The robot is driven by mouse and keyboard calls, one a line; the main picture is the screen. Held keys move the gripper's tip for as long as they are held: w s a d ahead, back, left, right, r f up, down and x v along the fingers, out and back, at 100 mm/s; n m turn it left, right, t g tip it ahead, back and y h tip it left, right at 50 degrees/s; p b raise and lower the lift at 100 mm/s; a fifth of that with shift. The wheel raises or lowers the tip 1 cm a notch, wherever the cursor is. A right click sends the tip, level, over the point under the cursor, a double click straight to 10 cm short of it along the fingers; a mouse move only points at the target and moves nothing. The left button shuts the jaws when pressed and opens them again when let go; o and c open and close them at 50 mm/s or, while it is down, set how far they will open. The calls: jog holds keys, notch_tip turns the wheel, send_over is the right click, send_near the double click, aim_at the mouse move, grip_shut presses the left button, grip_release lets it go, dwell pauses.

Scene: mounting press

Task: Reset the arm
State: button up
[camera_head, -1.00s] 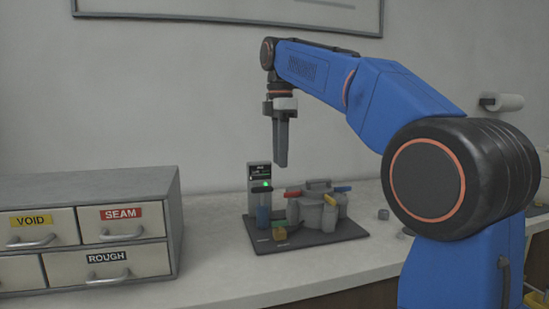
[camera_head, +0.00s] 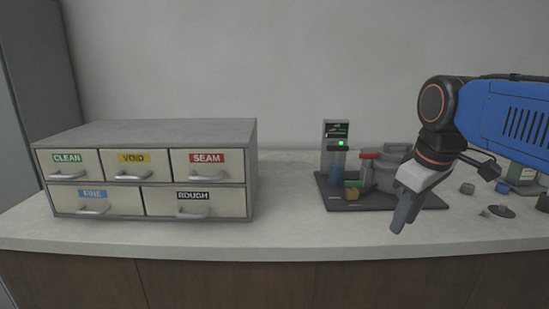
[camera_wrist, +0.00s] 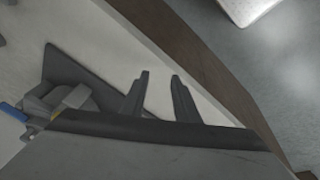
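My gripper (camera_head: 398,227) hangs from my blue arm at the right of the head view, tilted down and to the left, in front of the mounting press (camera_head: 384,172). In the wrist view the two dark fingers of my gripper (camera_wrist: 160,76) stand apart, with nothing between them. The press stands on a dark base plate (camera_head: 340,204), next to a small unit with a green light (camera_head: 336,130). My wrist hides the right part of the press.
A grey cabinet (camera_head: 170,132) with labelled drawers, all shut, stands on the left of the counter (camera_head: 285,230). The counter between cabinet and base plate is clear. Several small grey parts (camera_head: 467,188) lie at the right. The counter's front edge also shows in the wrist view.

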jog(key=s+f+m+t, duration=0.1)
jog(key=s+f+m, duration=0.2)
jog(key=s+f, duration=0.2)
jog(key=s+d+f+m, duration=0.1)
jog(key=s+f+m, duration=0.2)
jog(key=s+f, duration=0.3)
notch_tip(320, 180, down, 6)
jog(key=shift+s+d+r+m+t, duration=0.1)
jog(key=shift+s+d+m+t, duration=0.1)
jog(key=shift+d+m+t, duration=0.15)
